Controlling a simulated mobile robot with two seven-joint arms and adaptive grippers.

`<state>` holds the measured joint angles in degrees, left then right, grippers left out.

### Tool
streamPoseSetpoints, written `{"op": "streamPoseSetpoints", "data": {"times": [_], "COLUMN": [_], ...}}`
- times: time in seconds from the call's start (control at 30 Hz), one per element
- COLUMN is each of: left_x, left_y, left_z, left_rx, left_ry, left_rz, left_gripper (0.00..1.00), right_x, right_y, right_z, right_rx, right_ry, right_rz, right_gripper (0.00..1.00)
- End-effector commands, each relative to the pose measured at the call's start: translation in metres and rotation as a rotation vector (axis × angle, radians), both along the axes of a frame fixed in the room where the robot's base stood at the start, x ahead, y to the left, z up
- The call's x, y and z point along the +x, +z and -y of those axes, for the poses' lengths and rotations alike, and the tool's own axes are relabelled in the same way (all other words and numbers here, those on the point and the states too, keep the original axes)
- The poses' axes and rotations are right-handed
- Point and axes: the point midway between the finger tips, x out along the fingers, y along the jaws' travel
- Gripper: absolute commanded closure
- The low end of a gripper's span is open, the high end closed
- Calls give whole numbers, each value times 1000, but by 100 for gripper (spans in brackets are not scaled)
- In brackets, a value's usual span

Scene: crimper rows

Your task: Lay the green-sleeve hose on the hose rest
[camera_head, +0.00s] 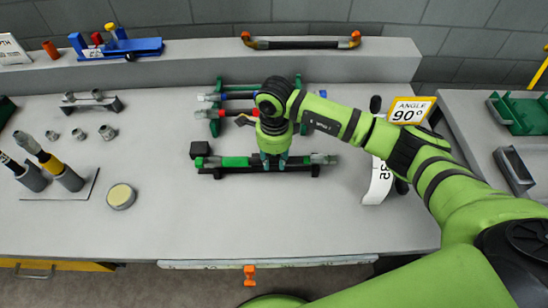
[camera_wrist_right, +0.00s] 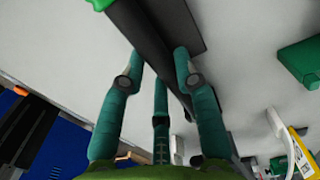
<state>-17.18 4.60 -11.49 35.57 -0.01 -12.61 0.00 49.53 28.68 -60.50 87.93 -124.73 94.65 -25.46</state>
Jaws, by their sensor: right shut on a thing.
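The green-sleeve hose (camera_head: 237,162) runs left to right near the middle of the bench, with a metal fitting at its right end. My right gripper (camera_head: 272,162) points down and is shut on the hose's dark part, just right of the green sleeve. In the right wrist view my gripper fingers (camera_wrist_right: 157,85) straddle a dark bar, with green at its upper end. The black hose rest (camera_head: 217,174) shows directly under the hose; I cannot tell whether the hose touches it or hangs slightly above. My left gripper is out of view.
Behind my right gripper, a green rack (camera_head: 215,115) holds hoses with blue and red sleeves. A yellow "ANGLE 90°" sign (camera_head: 411,110) and white tag (camera_head: 379,182) are to the right. A round tin (camera_head: 121,196) and fittings are left. The front middle bench is clear.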

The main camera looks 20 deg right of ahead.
Motion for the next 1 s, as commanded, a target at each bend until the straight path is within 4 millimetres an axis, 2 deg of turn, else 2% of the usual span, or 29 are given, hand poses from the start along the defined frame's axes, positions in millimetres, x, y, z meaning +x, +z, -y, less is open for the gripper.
{"op": "streamPoseSetpoints", "data": {"times": [0.23, 0.27, 0.3, 0.7, 0.87, 1.0], "left_x": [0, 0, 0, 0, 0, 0], "left_y": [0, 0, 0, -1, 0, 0], "left_z": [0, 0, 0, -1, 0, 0], "left_rx": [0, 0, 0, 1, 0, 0], "left_ry": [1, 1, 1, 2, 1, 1], "left_rz": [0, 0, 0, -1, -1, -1], "left_gripper": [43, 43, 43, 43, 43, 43], "right_x": [1, 1, 1, 0, 2, 2], "right_y": [2, 2, 2, 3, 26, 57], "right_z": [-1, -1, -1, 0, 0, 0], "right_rx": [2, 2, 2, 1, 2, 1], "right_ry": [0, 0, 0, 0, 2, 2], "right_rz": [4, 4, 4, 1, 6, 8], "right_gripper": [100, 57, 41, 41, 41, 41]}}
